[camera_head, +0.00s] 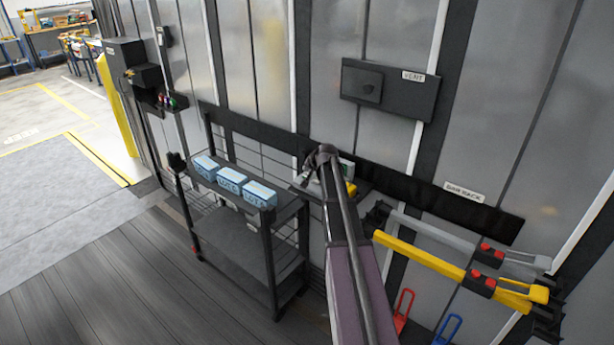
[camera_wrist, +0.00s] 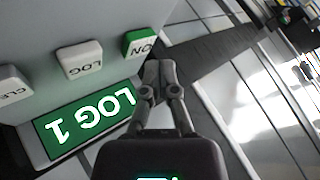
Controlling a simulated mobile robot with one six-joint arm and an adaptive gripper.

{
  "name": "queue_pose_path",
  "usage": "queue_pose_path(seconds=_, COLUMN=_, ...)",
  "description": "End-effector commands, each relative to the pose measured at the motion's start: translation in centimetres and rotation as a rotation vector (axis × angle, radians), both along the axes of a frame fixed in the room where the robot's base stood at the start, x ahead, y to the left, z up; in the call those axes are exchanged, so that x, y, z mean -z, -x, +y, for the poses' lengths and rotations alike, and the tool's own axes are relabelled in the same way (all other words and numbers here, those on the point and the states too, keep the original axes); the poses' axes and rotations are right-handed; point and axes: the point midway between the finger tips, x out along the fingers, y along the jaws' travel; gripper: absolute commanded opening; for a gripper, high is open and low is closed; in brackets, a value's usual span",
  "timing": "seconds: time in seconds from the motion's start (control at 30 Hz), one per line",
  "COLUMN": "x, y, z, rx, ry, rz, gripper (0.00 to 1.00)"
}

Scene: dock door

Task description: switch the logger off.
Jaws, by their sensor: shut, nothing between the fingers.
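The logger shows close up in the wrist view, upside down, with a pale grey case (camera_wrist: 110,22). Its green display (camera_wrist: 90,118) reads "LOG 1". Along it sit a key marked "CLE…" (camera_wrist: 12,86), cut by the frame edge, a white "LOG" key (camera_wrist: 82,60) and a green-and-white "ON" key (camera_wrist: 139,46). My gripper (camera_wrist: 160,68) is shut and empty, its tips just beside the ON key; I cannot tell whether they touch it. In the head view my gripper (camera_head: 312,168) is at the small wall shelf, and my arm hides most of the logger.
A black rack (camera_head: 250,245) with several blue boxes (camera_head: 230,180) stands left of my arm. A bar rack with grey and yellow bars (camera_head: 425,258) is at right. A dark vent panel (camera_head: 390,90) hangs above. The floor at left is open.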

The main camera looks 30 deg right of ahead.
Motion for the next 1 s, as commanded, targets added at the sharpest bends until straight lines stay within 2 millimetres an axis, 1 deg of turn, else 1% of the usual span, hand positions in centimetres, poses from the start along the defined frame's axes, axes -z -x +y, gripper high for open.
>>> queue_pose_path(seconds=0.4, x=0.87, y=-0.01, z=0.04, rx=0.000, ry=0.000, rz=0.000, gripper=0.00)
queue_pose_path(seconds=1.0, x=0.98, y=-0.01, z=0.04, rx=0.000, ry=0.000, rz=0.000, gripper=0.00)
